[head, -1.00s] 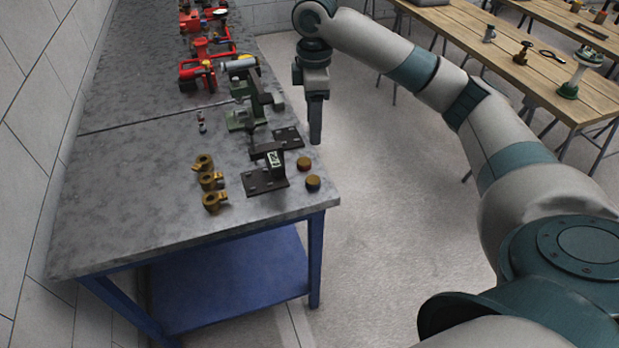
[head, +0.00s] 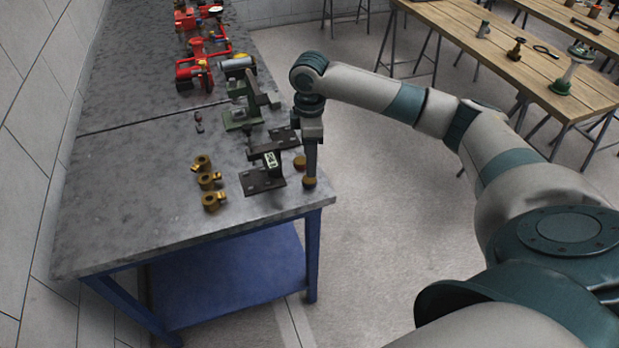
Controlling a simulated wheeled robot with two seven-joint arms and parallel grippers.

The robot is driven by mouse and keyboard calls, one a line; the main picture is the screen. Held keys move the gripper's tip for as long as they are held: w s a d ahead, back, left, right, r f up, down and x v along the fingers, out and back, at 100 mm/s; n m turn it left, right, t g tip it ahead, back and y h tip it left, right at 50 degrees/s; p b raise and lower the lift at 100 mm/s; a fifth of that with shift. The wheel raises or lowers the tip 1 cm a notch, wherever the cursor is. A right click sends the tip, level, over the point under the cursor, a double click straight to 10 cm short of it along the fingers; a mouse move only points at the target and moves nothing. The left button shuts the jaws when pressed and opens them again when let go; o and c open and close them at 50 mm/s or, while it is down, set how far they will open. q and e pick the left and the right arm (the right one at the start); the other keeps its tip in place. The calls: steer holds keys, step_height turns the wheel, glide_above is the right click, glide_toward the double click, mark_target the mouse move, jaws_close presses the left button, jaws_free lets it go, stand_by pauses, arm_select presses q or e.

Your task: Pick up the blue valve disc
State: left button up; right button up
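Two small round discs lie near the right edge of the grey bench top, both brownish on top: a far disc (head: 300,162) and a near disc (head: 309,183). Neither looks clearly blue in this view. My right gripper (head: 310,174) points straight down, its tips at or just above the near disc and partly covering it. Its fingers appear as one narrow dark shape, so I cannot tell whether they are apart or touching the disc. My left gripper is out of view.
Dark metal brackets (head: 264,171) stand just left of the discs. Several brass fittings (head: 209,181) lie further left. A green vise-like part (head: 242,115) and red pump parts (head: 192,70) are farther back. The bench's front left is clear.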

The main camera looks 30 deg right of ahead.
mark_target(310, 181)
steer(key=shift+f, duration=0.75)
steer(key=shift+f, duration=0.1)
steer(key=shift+f+p, duration=0.2)
steer(key=shift+p, duration=0.15)
step_height(310, 181, down, 4)
steer(key=shift+s+r+p, duration=0.1)
steer(key=shift+s+p, duration=0.05)
steer(key=shift+p, duration=0.8)
steer(key=shift+f, duration=0.45)
steer(key=shift+c, duration=0.4)
steer(key=c, duration=1.2)
